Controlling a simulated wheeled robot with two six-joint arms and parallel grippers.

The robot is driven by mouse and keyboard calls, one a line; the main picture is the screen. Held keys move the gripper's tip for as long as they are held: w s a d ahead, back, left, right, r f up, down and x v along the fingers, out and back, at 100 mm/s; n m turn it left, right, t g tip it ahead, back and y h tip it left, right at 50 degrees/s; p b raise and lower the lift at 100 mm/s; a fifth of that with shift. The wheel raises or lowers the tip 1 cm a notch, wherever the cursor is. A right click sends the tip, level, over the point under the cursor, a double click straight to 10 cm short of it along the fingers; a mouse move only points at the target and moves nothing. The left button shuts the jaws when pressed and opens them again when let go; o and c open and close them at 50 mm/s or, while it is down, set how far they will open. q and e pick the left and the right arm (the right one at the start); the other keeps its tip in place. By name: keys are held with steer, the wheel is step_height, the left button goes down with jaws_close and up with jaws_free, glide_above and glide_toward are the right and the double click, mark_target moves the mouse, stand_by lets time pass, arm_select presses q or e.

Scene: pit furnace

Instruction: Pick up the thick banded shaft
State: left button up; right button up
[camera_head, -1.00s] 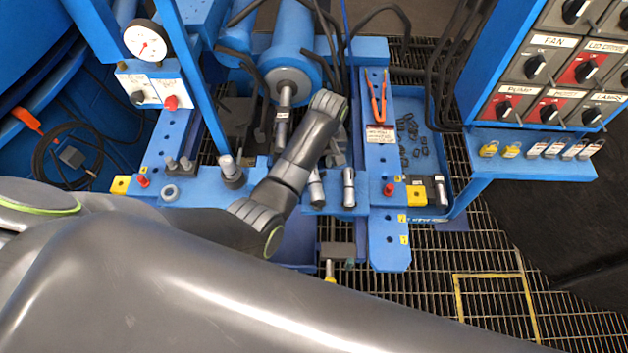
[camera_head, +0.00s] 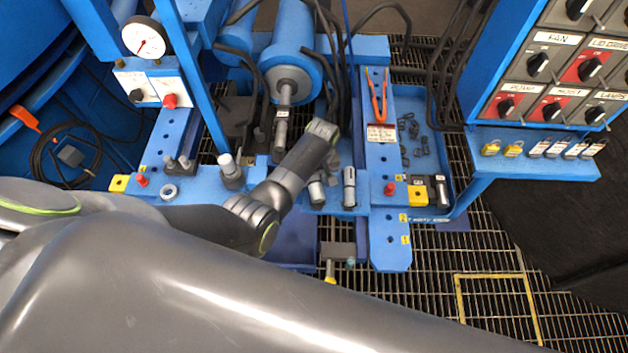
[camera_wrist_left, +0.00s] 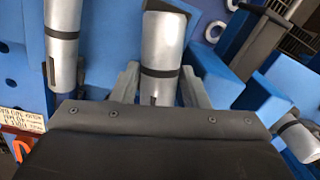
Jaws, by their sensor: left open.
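A thick silver shaft with dark bands (camera_wrist_left: 162,52) lies between the spread fingers of my left gripper (camera_wrist_left: 160,86) in the left wrist view. In the head view this shaft (camera_head: 317,192) stands on the blue bench, partly hidden by my left arm. My left gripper (camera_head: 333,160) is mostly hidden there behind its wrist. A slimmer banded shaft (camera_head: 348,188) stands just to the right; it also shows at the left of the wrist view (camera_wrist_left: 62,45). My right gripper is not in view.
Another shaft (camera_head: 230,172) stands at the left of the bench. A blue tray (camera_head: 455,165) on the right holds small dark parts and a short shaft. Orange-handled pliers (camera_head: 378,100) lie behind. A large cylinder (camera_head: 290,68) with a rod stands at the back.

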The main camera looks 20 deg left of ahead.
mark_target(315, 177)
arm_select(q)
jaws_close()
steer(key=shift+w+r, duration=0.1)
steer(key=shift+w, duration=0.05)
steer(key=shift+r, duration=0.6)
step_height(315, 177, up, 9)
steer(key=p, duration=0.1)
steer(key=shift+p, duration=0.3)
